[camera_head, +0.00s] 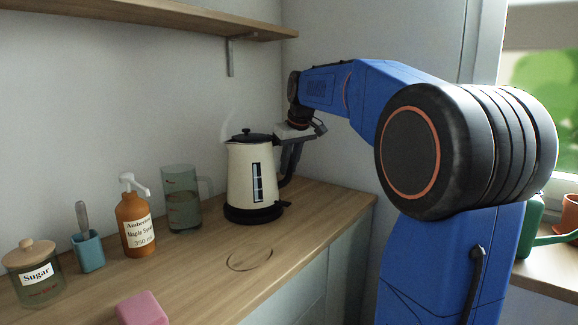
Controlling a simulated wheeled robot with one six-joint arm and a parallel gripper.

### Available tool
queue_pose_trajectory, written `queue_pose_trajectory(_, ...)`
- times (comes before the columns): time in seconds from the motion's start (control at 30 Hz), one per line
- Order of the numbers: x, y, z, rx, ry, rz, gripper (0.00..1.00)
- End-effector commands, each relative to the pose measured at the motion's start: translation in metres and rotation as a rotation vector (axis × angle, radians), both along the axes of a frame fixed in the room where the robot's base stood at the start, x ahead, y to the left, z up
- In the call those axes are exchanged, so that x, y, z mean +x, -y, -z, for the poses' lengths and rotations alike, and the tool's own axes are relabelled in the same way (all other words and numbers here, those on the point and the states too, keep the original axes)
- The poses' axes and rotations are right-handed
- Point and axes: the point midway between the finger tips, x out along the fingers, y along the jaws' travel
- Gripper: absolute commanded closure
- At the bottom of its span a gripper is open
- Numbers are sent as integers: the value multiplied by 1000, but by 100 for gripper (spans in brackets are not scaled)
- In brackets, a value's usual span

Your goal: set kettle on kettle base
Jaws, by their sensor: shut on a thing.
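The cream kettle (241,175) with a black lid and a dark level window is upright at the back of the wooden counter. A black round kettle base (254,214) lies directly under it, with no clear gap showing between them. My gripper (291,150) is at the kettle's right side, shut on its black handle (287,172). The fingertips are partly hidden against the dark handle, so the exact grip is hard to see.
On the counter (205,275) stand a glass jug (181,207), an amber syrup bottle (137,226), a teal cup (89,252), a sugar jar (36,274) and a pink block (142,308). A thin oval outline marks bare counter in front of the kettle. A shelf (150,15) hangs above.

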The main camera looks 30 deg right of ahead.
Motion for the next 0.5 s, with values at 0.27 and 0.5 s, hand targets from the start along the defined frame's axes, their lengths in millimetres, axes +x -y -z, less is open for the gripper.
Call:
queue_pose_trajectory(0.27,0,0,2,0,2,0,100)
queue_pose_trajectory(0.5,0,0,5,0,2,0,100)
